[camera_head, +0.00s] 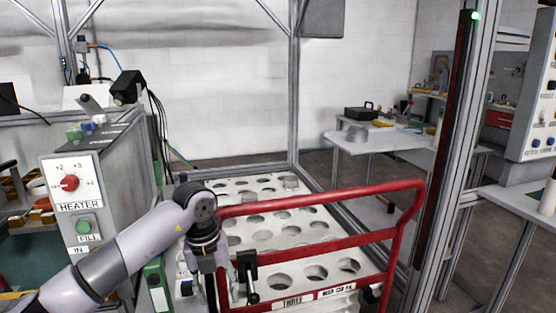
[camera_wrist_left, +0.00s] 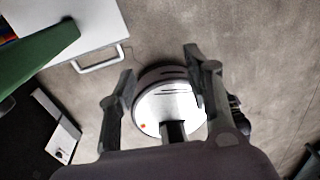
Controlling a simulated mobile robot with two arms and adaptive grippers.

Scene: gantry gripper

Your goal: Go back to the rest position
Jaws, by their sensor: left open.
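My left gripper (camera_head: 217,287) hangs pointing down at the near left corner of the red-railed trolley, at the end of my grey arm. In the left wrist view its two fingers (camera_wrist_left: 160,68) are spread apart with nothing held between them. Beyond the fingers, lower down, is a round white object (camera_wrist_left: 172,104) with dark slots and a small orange mark; I cannot tell what it is. My right gripper is in neither view.
The trolley's red rail (camera_head: 330,203) stands close to my left gripper, around a white tray with round holes (camera_head: 262,222). A grey heater box (camera_head: 75,185) stands to the left. A metal post (camera_head: 455,150) rises at the right. Behind is a white table (camera_head: 375,140).

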